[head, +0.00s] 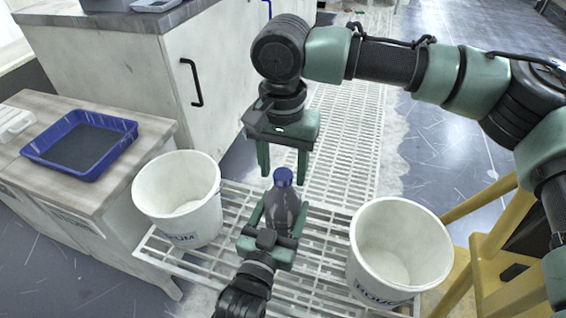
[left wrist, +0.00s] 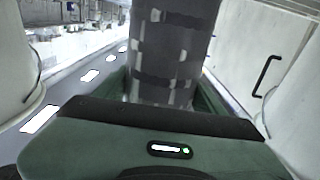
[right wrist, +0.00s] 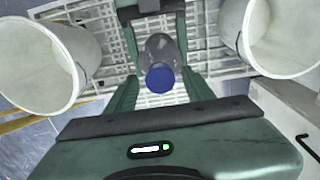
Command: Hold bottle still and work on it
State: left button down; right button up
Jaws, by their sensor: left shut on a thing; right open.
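A dark grey bottle (head: 281,210) with a blue cap (head: 283,176) stands upright over the white grating. My left gripper (head: 272,222) is shut on the bottle's body from the near side; the bottle fills the middle of the left wrist view (left wrist: 170,50). My right gripper (head: 282,172) is open and points down from above, with its fingertips around the level of the cap. In the right wrist view the blue cap (right wrist: 160,79) lies between the open fingers, with a gap on each side. The bottle's base is hidden in the head view.
A white bucket (head: 150,200) stands left of the bottle and another white bucket (head: 368,275) stands right. A blue tray (head: 128,126) lies on the left cabinet. A yellow frame (head: 490,250) is at the right. The white grating (head: 345,130) behind the bottle is clear.

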grip_shut()
jog(key=shift+o, duration=0.3)
grip_release()
jog(key=shift+r, duration=0.1)
jog(key=shift+r, duration=2.2)
pick_arm(q)
jog(key=shift+c, duration=0.6)
grip_release()
jog(key=shift+s, duration=0.1)
